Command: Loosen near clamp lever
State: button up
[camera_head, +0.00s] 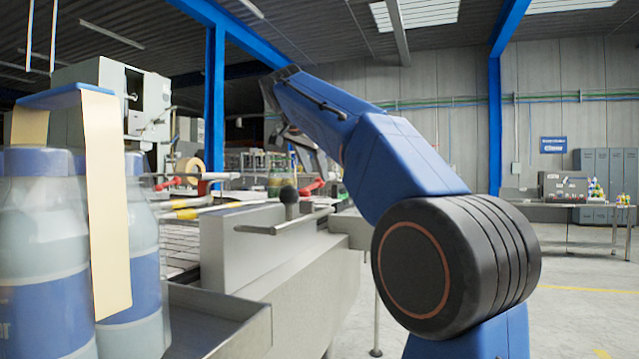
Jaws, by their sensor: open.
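A clamp lever with a red handle (311,188) shows at the far end of the grey machine side, just below my raised arm. Other red handles (169,183) show further left over the conveyor. Which one is the near clamp lever I cannot tell for certain. A black ball knob (289,196) stands upright above a grey bar (283,226) on the closer side of the machine. My blue arm reaches up and forward over the right side of the machine. Its far end bends down behind the upper link, and I cannot make out my gripper's fingers there.
Large bottles with blue labels (41,285) and a cream strip block the near left. A grey metal tray (215,325) sticks out at the lower front. A blue post (215,100) stands behind the machine. Floor at right is open, with a table (560,204) and lockers (598,165) beyond.

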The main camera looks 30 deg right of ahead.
aim_at(319, 179)
jog(key=x, duration=0.5)
jog(key=shift+w+d+f, duration=0.2)
jog(key=shift+f, duration=0.05)
grip_shut()
